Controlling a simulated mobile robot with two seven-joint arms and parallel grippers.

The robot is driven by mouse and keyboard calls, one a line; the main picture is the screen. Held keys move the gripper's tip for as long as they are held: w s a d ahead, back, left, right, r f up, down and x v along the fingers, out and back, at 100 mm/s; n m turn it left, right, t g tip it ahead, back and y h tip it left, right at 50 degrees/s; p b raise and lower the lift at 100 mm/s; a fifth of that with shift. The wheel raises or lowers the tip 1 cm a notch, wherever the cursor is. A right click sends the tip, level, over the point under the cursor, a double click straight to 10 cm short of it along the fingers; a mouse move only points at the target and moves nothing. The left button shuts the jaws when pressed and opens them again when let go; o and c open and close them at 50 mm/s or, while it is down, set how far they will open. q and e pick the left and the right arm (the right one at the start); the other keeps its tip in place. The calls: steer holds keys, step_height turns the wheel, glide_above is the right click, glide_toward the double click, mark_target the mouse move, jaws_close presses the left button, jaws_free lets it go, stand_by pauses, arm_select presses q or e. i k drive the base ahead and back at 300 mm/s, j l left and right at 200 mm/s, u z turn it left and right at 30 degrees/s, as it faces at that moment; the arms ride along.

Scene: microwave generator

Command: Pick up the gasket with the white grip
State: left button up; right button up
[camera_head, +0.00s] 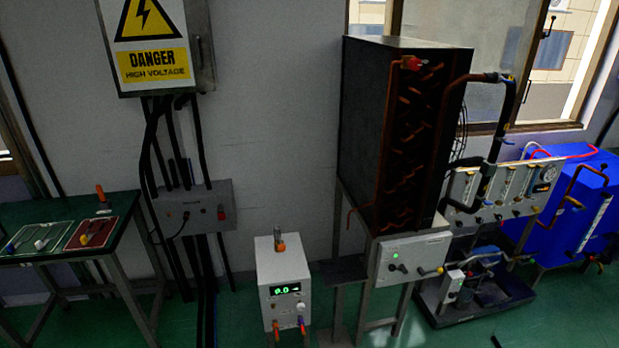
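On the dark green table at the left stand two shallow trays. The left, green-toned tray (55,231) holds several small items. One of them has a pale, whitish end (41,244) that looks like a white grip; it lies in the middle of that tray. Another item with a yellow and blue end (11,246) lies at the tray's left side. The items are too small to tell their exact shape. Neither of my grippers is in view.
A red tray (72,243) with small items lies right of the green-toned one. An orange-handled object (101,194) stands behind on the table (119,207). A control box with a display (283,275) and a tall dark unit (365,130) stand further right. Green floor shows between.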

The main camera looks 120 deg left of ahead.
mark_target(39, 245)
steer(key=u, duration=5.9)
steer(key=i+l+u, duration=0.25)
steer(key=i+u, duration=0.2)
steer(key=i+l+u, duration=0.35)
steer(key=u, duration=0.15)
steer(key=i+l, duration=0.2)
steer(key=l, duration=0.15)
steer(key=i+l+u, duration=0.15)
steer(key=i+l, duration=0.3)
steer(key=l, duration=0.2)
steer(key=u, duration=0.05)
